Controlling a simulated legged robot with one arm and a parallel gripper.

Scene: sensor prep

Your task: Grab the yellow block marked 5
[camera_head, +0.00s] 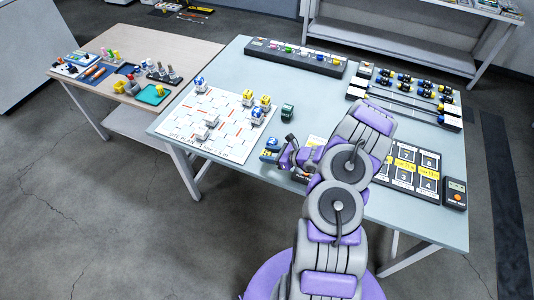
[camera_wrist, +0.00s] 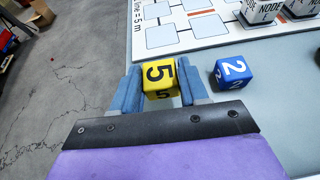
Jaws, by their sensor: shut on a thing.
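The yellow block marked 5 (camera_wrist: 159,74) sits between the two blue-grey fingers of my gripper (camera_wrist: 159,92) in the wrist view, with a finger against each side. My gripper is shut on it. In the head view my gripper (camera_head: 285,158) is at the near edge of the light blue table, and my own arm hides much of it. I cannot make out the yellow block clearly there. A blue block marked 2 (camera_wrist: 232,72) lies just right of my gripper, apart from it, and also shows in the head view (camera_head: 271,142).
A white site plan board (camera_head: 218,140) with several small blocks lies left of my gripper. A dark green block (camera_head: 287,111) stands farther back. A black board with numbered cells (camera_head: 413,172) and a handheld meter (camera_head: 455,193) lie to the right. The table's middle is clear.

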